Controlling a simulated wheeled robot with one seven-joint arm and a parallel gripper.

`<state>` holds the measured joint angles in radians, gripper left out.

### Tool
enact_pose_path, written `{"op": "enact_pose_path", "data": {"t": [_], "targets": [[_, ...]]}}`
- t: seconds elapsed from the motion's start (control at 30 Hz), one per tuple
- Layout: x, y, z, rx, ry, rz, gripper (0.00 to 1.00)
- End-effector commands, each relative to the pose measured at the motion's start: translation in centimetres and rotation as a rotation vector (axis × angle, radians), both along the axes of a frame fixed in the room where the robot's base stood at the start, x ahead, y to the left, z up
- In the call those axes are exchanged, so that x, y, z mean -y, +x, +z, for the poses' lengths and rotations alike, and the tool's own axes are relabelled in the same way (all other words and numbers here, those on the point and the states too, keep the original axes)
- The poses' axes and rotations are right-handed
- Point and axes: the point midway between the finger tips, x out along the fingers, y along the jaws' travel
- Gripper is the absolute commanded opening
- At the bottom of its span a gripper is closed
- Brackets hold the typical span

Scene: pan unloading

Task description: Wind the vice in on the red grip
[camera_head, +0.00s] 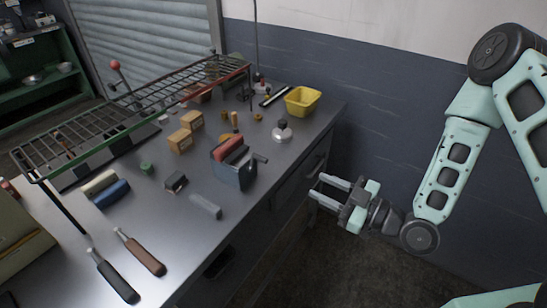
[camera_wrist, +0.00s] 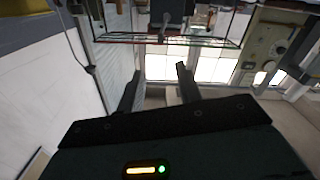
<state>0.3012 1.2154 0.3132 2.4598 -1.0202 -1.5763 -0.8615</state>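A dark blue-grey block (camera_head: 237,175) that looks like the vice stands near the front edge of the workbench, left of my gripper. A red piece (camera_head: 228,148) lies in its top, seemingly between the jaws; I cannot tell how tightly it is held. A short grey bar (camera_head: 261,158) juts from the block's right side and may be its handle. My gripper (camera_head: 325,190) is open and empty, off the bench's front edge and apart from the vice. In the wrist view its two fingers (camera_wrist: 158,88) stand apart with nothing between them. The vice is not identifiable there.
On the bench (camera_head: 190,240) lie two handled tools (camera_head: 140,252), small boxes (camera_head: 180,140), a grey block (camera_head: 206,207) and a yellow bin (camera_head: 302,100). A wire rack (camera_head: 130,110) rises along the back. The space between my gripper and the vice looks clear.

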Motion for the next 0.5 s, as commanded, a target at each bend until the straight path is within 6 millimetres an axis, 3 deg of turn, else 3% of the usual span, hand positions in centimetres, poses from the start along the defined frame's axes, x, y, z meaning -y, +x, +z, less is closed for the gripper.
{"op": "enact_pose_path", "data": {"t": [0.5], "targets": [[-7.6,5.8,0.4,0.000,0.000,0.004,0.35]]}}
